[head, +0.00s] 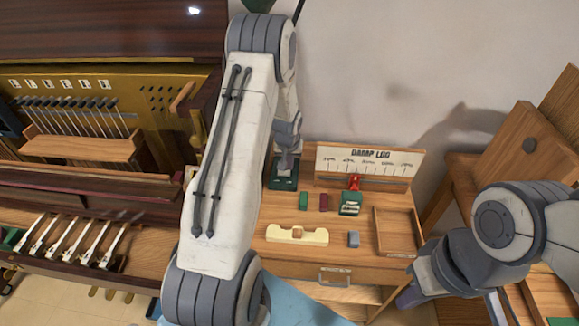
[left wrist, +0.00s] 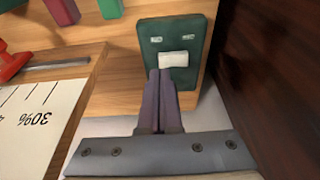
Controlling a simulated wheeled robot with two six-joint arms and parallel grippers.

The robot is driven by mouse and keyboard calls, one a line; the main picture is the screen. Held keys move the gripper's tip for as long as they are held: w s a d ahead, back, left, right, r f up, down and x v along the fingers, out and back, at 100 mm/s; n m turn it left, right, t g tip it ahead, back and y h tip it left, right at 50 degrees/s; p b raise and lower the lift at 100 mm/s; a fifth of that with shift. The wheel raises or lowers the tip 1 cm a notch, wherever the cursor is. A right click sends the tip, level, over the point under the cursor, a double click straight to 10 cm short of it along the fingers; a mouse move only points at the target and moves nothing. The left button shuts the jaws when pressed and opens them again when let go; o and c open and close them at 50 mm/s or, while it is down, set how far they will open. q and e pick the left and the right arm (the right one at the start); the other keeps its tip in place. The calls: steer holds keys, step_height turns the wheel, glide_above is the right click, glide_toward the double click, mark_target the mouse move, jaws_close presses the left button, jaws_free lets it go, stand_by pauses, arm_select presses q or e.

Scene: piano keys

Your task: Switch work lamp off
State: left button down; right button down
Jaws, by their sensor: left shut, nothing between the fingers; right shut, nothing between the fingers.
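A dark green switch box (head: 280,184) stands at the back left of the wooden desk. In the left wrist view the box (left wrist: 157,28) shows a white rocker (left wrist: 175,59) on its face. My left gripper (head: 286,164) is shut and empty, its fingertips (left wrist: 160,76) right at the lower left edge of the rocker; whether they touch it I cannot tell. A dark green piece (head: 258,4), perhaps part of the lamp, is cut off at the top edge. My right gripper (head: 406,298) is shut and empty at the right, low in front of the desk.
The "DAMP LOG" board (head: 400,160) stands at the desk's back, a red piece (head: 354,183) before it. Small green and dark red blocks, a cream piece (head: 297,235), a grey block (head: 353,239) and a wooden tray (head: 399,249) lie on the desk. The opened piano (head: 85,185) is left.

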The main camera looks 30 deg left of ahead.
mark_target(291, 176)
arm_select(q)
steer(key=shift+f, duration=1.25)
steer(key=shift+d+f+b, duration=0.15)
steer(key=shift+f+b, duration=0.45)
steer(key=shift+b, duration=0.3)
steer(key=shift+r+p, duration=0.35)
steer(key=shift+s+a+r+p, duration=0.15)
steer(key=shift+a+p, duration=0.2)
steer(key=shift+p, duration=0.15)
steer(key=shift+s+a+r+p, duration=0.1)
steer(key=shift+a+r+p, duration=0.05)
steer(key=shift+a+p, duration=0.3)
steer(key=shift+d+r, duration=0.1)
steer(key=shift+d, duration=0.05)
